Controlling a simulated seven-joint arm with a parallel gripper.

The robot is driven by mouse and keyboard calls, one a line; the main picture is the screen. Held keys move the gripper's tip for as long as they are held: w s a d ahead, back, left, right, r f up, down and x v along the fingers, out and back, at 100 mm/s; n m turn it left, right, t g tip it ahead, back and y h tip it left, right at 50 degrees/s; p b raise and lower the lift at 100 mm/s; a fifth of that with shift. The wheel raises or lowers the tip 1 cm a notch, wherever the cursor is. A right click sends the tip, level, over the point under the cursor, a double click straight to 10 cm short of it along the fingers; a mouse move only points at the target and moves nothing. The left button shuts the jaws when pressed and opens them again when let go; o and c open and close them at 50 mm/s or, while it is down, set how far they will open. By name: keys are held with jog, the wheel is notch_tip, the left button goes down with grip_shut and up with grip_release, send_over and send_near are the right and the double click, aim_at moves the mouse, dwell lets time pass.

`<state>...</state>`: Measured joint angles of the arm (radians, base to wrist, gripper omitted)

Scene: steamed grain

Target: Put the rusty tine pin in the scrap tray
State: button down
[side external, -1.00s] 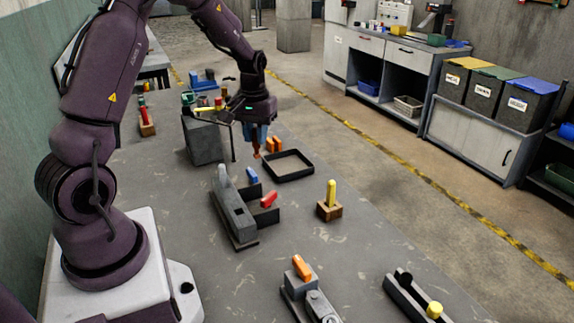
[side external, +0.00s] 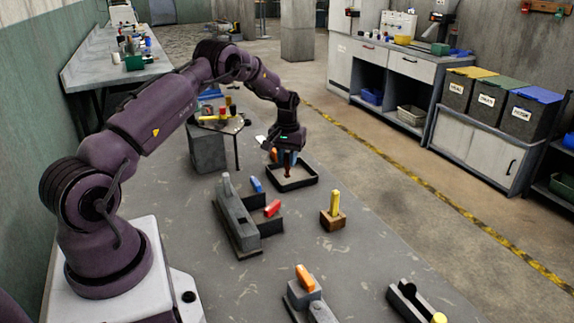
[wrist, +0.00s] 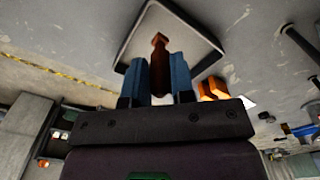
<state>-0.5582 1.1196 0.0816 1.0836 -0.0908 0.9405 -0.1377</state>
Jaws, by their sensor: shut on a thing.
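My gripper (side external: 288,160) has blue fingers and is shut on a rusty brown pin (side external: 287,172). In the wrist view the pin (wrist: 160,62) stands between the two blue fingers (wrist: 162,75), its tip pointing out past them. The scrap tray (side external: 293,187) is a shallow square tray with a dark rim and a pale floor. The pin hangs over the tray in both views; the wrist view shows the tray (wrist: 128,43) behind it. I cannot tell whether the pin's tip touches the tray floor.
An orange block (wrist: 212,88) lies just outside the tray, partly hidden by my gripper in the side view. A grey fixture (side external: 236,222) with blue and red pieces stands nearer. A yellow pin (side external: 335,203) stands in a wooden block (side external: 332,220). A grey box (side external: 207,150) is left of the tray.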

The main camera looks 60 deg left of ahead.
jog(key=shift+f, duration=1.15)
jog(key=shift+f, duration=0.15)
jog(key=c, duration=1)
grip_release()
jog(key=shift+o, duration=0.2)
